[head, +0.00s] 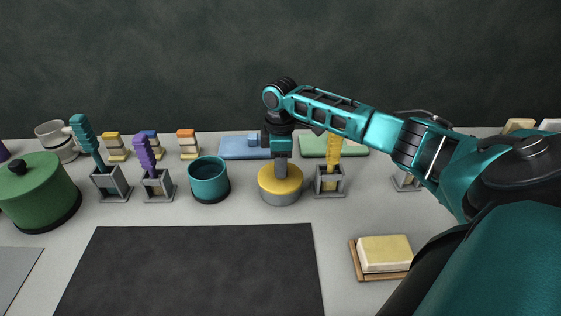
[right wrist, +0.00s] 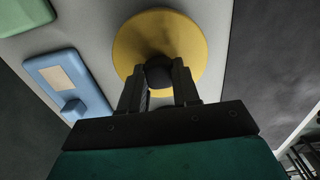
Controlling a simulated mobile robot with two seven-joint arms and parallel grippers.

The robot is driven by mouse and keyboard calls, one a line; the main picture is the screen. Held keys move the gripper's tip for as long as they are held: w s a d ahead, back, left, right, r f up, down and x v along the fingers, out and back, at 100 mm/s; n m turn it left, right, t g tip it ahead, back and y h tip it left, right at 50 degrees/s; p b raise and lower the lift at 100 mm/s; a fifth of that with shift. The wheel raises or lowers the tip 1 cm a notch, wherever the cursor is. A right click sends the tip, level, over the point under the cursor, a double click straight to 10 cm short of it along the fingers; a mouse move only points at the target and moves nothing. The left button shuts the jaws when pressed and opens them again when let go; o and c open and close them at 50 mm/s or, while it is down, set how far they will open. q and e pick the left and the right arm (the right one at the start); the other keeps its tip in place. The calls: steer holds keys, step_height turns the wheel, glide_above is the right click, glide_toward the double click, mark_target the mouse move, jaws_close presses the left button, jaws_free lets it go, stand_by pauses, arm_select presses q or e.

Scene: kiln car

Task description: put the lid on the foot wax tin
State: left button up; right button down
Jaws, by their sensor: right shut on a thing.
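The lid is a round yellow disc (head: 280,180) with a dark knob (right wrist: 158,74). It sits level over a grey round tin (head: 281,198), which looks like the foot wax tin. I see no gap between lid and tin in the head view. My right gripper (head: 281,170) points straight down and is shut on the lid's knob. In the right wrist view its two fingers stand on either side of the knob, and the lid fills the area beyond them. The tin's inside is hidden under the lid. My left gripper is not in view.
A teal open pot (head: 209,180) stands just left of the tin. A grey holder with a yellow-handled tool (head: 331,170) is close on the right. Blue (head: 235,149) and green (head: 357,150) trays lie behind. A dark mat (head: 195,270) lies in front, clear.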

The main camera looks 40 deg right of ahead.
steer(key=shift+f, duration=0.1)
steer(key=c, duration=0.7)
jaws_free()
steer(key=shift+c, duration=0.2)
steer(key=shift+r, duration=4)
steer(key=shift+r, duration=0.1)
step_height(320, 180, up, 13)
